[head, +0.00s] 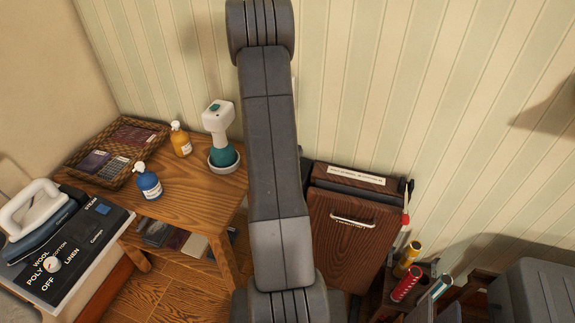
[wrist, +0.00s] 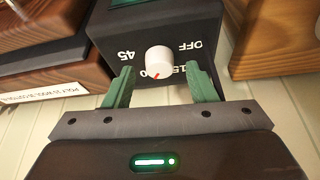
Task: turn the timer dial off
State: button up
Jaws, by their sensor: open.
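The timer dial (wrist: 160,61) is a round white knob with a red mark, on a black box (wrist: 115,28) in the wrist view. Its face reads 45, a partly covered number ending in 0, 15 and OFF. The red mark points down in the picture, near the partly covered number and away from OFF. My gripper (wrist: 160,72) is open, its two green fingers on either side of the knob, with gaps between. I cannot tell how far the fingertips are from the box face. In the head view my arm stands in front, and the timer and gripper do not show.
Wooden pieces (wrist: 268,40) flank the black box closely. In the head view, a wooden table (head: 195,195) holds a basket (head: 148,131), bottles and a white-and-teal device (head: 218,130). An iron panel with another dial (head: 52,264) is at left, a wooden cabinet (head: 345,255) at right.

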jog(key=shift+w+f, duration=0.25)
jog(key=shift+f, duration=0.3)
jog(key=shift+d, duration=0.1)
jog(key=c, duration=1)
jog(key=shift+o, duration=0.2)
